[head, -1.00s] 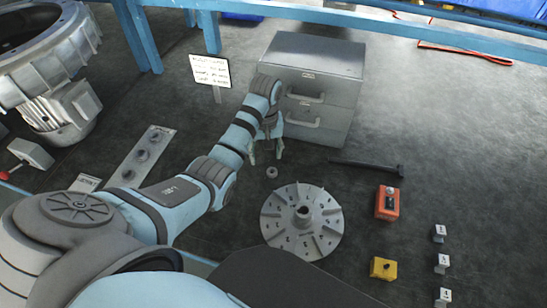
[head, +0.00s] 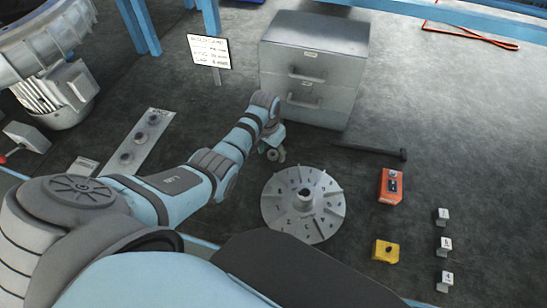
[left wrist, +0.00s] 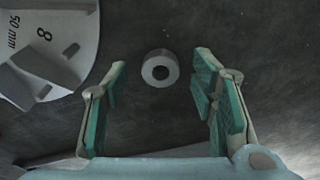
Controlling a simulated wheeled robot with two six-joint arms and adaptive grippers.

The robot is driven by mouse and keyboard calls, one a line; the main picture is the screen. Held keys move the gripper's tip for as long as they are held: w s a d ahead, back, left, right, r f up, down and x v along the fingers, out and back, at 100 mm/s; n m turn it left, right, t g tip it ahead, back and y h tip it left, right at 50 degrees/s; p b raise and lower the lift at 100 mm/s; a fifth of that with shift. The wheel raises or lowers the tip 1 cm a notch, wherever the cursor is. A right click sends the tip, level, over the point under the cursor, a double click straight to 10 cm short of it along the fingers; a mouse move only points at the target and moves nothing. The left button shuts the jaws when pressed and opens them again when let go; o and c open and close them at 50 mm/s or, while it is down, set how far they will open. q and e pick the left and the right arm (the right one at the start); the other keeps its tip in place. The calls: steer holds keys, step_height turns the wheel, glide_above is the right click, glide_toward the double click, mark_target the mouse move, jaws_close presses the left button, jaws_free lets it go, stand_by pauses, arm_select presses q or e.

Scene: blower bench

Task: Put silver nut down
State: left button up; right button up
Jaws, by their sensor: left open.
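The silver nut (left wrist: 159,68) is a small round metal ring with a dark hole, lying on the dark surface in the left wrist view. My left gripper (head: 273,154) is open. In the left wrist view its two green-padded fingers stand apart on either side of the nut, with clear gaps and no contact visible. The nut is near the fingertip line; its exact depth from them is hard to tell. In the head view the gripper is just behind the finned disc (head: 303,205) and largely covers the nut. My right gripper is not in view.
A grey drawer cabinet (head: 315,62) stands behind the gripper, with a dark bar (head: 370,150) to its right. An orange box (head: 391,186), a yellow block (head: 385,251) and small labelled blocks (head: 443,217) sit to the right. A hole plate (head: 138,141) lies left.

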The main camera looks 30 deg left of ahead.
arm_select(q)
steer(key=shift+w+f, duration=0.1)
steer(key=shift+f, duration=0.2)
steer(key=shift+r, duration=0.1)
steer(key=shift+c, duration=0.6)
steer(key=c, duration=0.9)
